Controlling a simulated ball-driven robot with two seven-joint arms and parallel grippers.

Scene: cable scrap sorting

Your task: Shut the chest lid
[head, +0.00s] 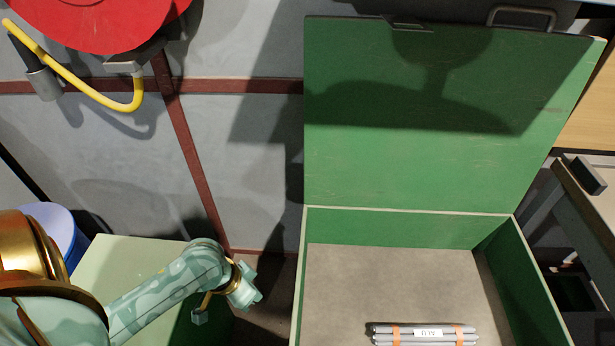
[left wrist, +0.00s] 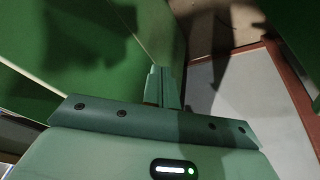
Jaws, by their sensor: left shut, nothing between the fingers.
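The green chest (head: 405,228) stands open at the right of the head view. Its lid (head: 400,165) stands raised at the back, with a dark handle (head: 522,18) at its top edge. My left gripper (head: 250,288) is left of the chest, apart from it and below the raised lid in the picture. Its fingers are together and empty; they also show in the left wrist view (left wrist: 163,88), with green surfaces around them that I cannot clearly identify. My right gripper is not in view.
A bundle of grey rods (head: 425,334) labelled ALU lies on the chest floor. A pale green box top (head: 125,262) and a blue bin (head: 58,232) are at the left. A red reel (head: 95,18) with a yellow hose is on the wall. A bench (head: 592,205) stands right.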

